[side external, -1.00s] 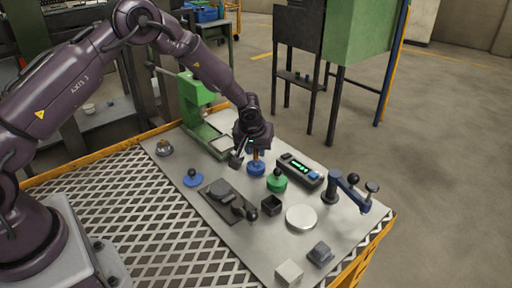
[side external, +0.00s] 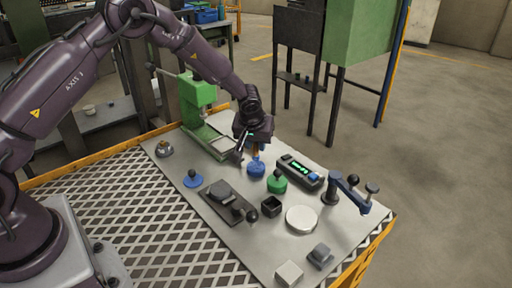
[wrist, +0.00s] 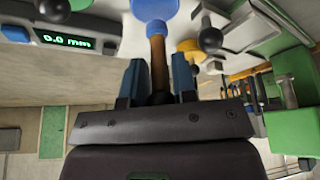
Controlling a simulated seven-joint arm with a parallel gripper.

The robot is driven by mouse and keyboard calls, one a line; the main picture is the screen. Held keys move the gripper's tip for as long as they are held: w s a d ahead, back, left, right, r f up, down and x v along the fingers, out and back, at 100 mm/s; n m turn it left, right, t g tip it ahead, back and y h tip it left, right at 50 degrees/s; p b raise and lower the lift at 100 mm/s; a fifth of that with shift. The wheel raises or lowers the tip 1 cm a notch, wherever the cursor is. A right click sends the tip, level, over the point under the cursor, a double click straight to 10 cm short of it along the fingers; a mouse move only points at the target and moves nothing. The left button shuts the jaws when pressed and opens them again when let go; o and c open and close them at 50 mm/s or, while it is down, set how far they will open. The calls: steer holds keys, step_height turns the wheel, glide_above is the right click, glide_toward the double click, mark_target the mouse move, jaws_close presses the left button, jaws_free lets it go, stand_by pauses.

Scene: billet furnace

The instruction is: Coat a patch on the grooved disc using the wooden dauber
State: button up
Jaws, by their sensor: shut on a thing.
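My gripper (side external: 254,146) is shut on the wooden handle of the dauber (wrist: 158,62), with one blue-grey finger on each side of it in the wrist view. A round blue piece (wrist: 154,8) shows at the handle's far end; it also shows below my gripper in the side view (side external: 256,170). I cannot tell whether it is the dauber's head or a separate holder, or whether it touches the table. A pale round disc (side external: 301,220) lies flat to the right and nearer the camera; I cannot make out grooves on it.
A meter with a green display (side external: 301,170) and a green knobbed piece (side external: 277,184) are close by. A green press (side external: 199,108) stands behind.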

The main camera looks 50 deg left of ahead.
steer(key=shift+r, duration=2.35)
